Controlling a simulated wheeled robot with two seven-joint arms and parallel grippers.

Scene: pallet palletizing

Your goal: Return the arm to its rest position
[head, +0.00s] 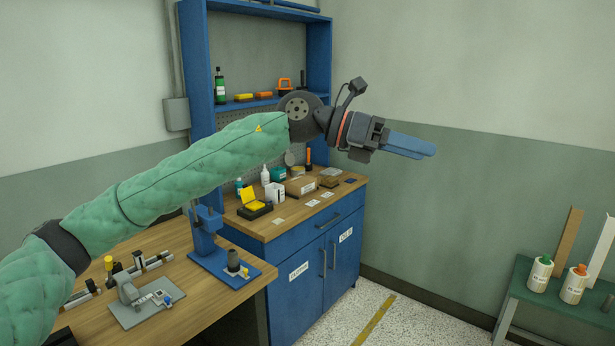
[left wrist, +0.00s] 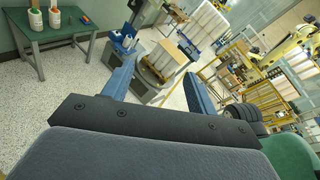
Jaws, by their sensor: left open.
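My left arm, in a green quilted sleeve, comes in from the left in the head view and reaches out to the right. My left gripper (head: 410,145) is held in the air in front of the wall, to the right of the blue cabinet. Its two blue fingers also show in the left wrist view (left wrist: 160,82), spread apart with nothing between them. It is open and empty. My right gripper is in neither view.
A wooden bench (head: 190,315) with fixtures stands at the lower left. Behind it is a blue cabinet (head: 310,290) with a shelf. A green table (head: 550,300) with bottles stands at the right. Pale floor (head: 405,325) lies clear between. The left wrist view shows yellow machinery (left wrist: 265,70).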

